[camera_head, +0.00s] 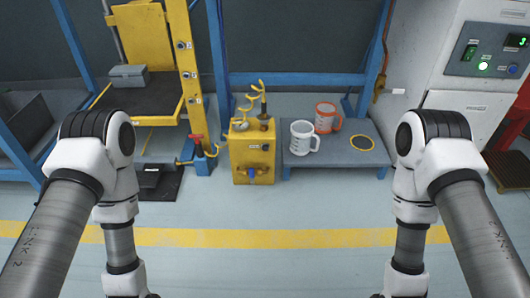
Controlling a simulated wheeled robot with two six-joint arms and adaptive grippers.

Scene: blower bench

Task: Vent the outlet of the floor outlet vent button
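A yellow floor-standing box (252,160) stands in the middle, with a blue part (252,173) low on its front and a dark fitting with a coiled yellow hose (260,97) on top. A small label is on its front. I cannot tell for certain which part is the vent button. Left of it is a blue fitting (203,163) with a red handle (197,138). My two arms reach down on either side, and both grippers lie below the bottom edge, out of view.
A low grey bench (345,160) right of the box holds a white mug (303,137), an orange mug (326,118) and a yellow ring mark. A yellow stand (187,75) with a grey case (128,76) is left. A control panel (494,54) is right. The front floor is clear.

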